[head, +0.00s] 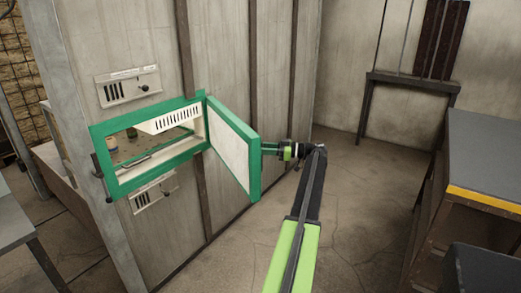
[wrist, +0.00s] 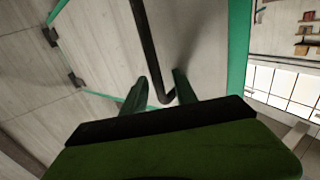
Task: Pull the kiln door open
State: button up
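The kiln door (head: 231,147) stands swung wide open in the head view, a pale panel in a green frame, hinged at the right side of the green-framed kiln opening (head: 112,184). In the wrist view its outer face (wrist: 205,40) fills the middle, with a black bar handle (wrist: 145,40) running down it and bending at its lower end. My gripper (head: 268,149) is on the outer side of the door; its handle is hidden in the head view. In the wrist view the two dark green fingers (wrist: 160,82) stand apart, one either side of the handle's lower end, with a gap showing.
Small items (head: 131,133) stand inside the kiln chamber. Control panels (head: 128,87) sit above and below the opening. A grey bench with a yellow edge (head: 485,150) stands at the right. The concrete floor (head: 350,190) between wall and bench is clear.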

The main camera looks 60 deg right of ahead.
jog(key=v, duration=1.7)
jog(key=shift+s, duration=0.2)
jog(key=shift+d, duration=0.1)
